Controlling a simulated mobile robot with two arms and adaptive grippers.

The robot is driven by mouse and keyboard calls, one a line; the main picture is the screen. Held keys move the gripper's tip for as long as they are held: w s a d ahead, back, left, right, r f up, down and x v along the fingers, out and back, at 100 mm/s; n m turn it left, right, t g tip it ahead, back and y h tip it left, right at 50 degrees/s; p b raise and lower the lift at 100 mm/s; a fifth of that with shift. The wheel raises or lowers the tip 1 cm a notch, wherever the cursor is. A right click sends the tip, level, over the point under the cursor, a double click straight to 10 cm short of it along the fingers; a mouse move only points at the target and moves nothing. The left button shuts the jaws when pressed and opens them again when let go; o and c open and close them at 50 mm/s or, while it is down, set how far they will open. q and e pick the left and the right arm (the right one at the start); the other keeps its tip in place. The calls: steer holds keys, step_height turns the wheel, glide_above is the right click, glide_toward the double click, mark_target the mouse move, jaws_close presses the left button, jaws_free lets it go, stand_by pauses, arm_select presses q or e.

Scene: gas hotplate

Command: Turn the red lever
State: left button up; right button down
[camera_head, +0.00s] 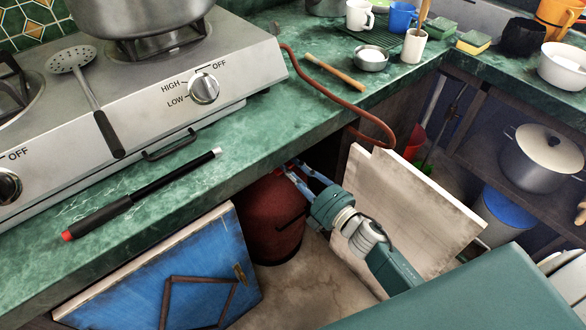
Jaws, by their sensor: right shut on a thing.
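A dark red gas cylinder (270,222) stands in the open cupboard below the green counter. My right gripper (290,173) reaches in from the lower right. Its blue fingers are shut at the top of the cylinder, under the counter edge. A small bit of red shows at the fingertips, which fits the red lever, but the fingers and the counter hide most of it. I cannot tell which way the lever points. My left gripper is not in the picture.
The gas hotplate (150,90) with a pot (140,18) stands on the counter. A red-brown hose (335,98) runs from it over the counter edge. The blue cupboard door (150,285) and the pale door (405,200) stand open on both sides of the cylinder.

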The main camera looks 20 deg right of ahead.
steer(key=shift+a+f, duration=0.1)
steer(key=shift+f, duration=0.05)
steer(key=c, duration=1.6)
jaws_free()
steer(key=v, duration=1.2)
steer(key=shift+w, duration=0.1)
